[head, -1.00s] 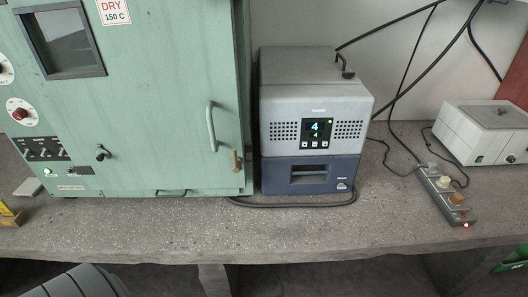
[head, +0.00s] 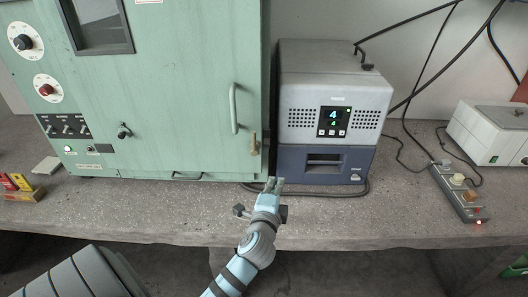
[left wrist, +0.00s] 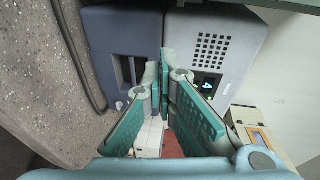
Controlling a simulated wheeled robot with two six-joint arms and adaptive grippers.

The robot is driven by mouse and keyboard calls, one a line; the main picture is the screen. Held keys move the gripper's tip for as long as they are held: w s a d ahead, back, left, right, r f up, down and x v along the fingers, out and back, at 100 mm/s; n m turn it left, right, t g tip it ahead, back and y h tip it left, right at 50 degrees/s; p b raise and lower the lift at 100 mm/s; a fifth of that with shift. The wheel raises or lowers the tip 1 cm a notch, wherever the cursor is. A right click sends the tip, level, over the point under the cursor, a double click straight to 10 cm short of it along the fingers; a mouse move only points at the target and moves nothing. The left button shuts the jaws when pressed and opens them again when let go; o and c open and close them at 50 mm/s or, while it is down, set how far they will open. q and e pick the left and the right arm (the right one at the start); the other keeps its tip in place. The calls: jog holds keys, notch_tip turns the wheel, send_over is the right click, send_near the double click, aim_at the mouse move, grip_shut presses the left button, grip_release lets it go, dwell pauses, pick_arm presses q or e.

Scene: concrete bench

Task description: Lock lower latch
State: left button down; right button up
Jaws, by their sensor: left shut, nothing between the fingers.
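A green oven cabinet (head: 180,85) stands at the left on the bench. Low on the right edge of its door is a small tan latch lever (head: 253,143), hanging about upright. A grey curved door handle (head: 234,108) is above and left of it. My left gripper (head: 274,184) is shut and empty, over the bench's front part, below and slightly right of the tan lever and apart from it in the picture. In the left wrist view its fingers (left wrist: 160,65) are together, and the tan lever cannot be made out there.
A grey and blue instrument (head: 325,120) stands right of the oven, close behind my left gripper; it also shows in the left wrist view (left wrist: 215,45). A black cable (head: 310,192) runs along its foot. A power strip (head: 460,190) and white box (head: 490,130) are at the right.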

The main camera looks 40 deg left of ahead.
aim_at(254, 140)
pick_arm(q)
notch_tip(254, 140, up, 7)
jog(key=t+y, duration=0.1)
jog(key=s+a+b+x, duration=0.1)
jog(key=x, duration=0.9)
jog(key=s+a, duration=0.2)
jog(key=shift+s+a+f+p, duration=0.15)
jog(key=shift+s+a+p, duration=0.1)
jog(key=shift+a+p, duration=0.15)
jog(key=shift+w+d, duration=0.1)
jog(key=shift+d, duration=0.05)
